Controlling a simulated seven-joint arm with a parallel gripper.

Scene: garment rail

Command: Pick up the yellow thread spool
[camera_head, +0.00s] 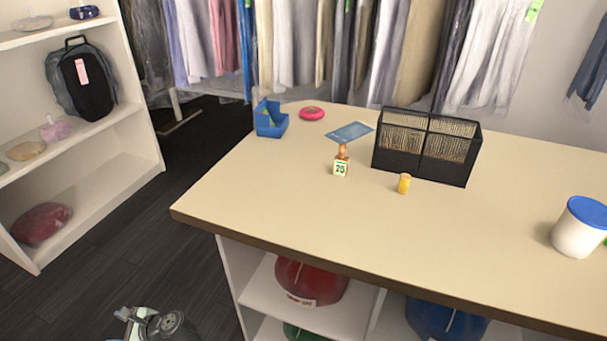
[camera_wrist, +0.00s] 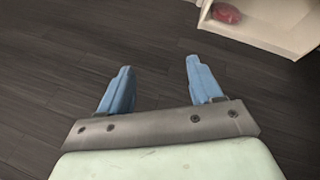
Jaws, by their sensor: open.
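The yellow thread spool (camera_head: 404,183) stands upright on the beige table (camera_head: 290,217), just in front of the black mesh organizer (camera_head: 446,167). My gripper shows in the wrist view (camera_wrist: 158,85) with its two blue fingers apart and nothing between them. It points at the dark floor, away from the table. In the head view only part of my arm (camera_head: 155,325) shows at the bottom left, low beside the table. The spool is not in the wrist view.
A small stamp with a number card (camera_head: 340,166), a blue card (camera_head: 349,132), a pink disc (camera_head: 312,113) and a blue bin (camera_head: 269,118) lie left of the organizer. A white tub with a blue lid (camera_head: 578,230) stands right. The table's front middle is clear.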

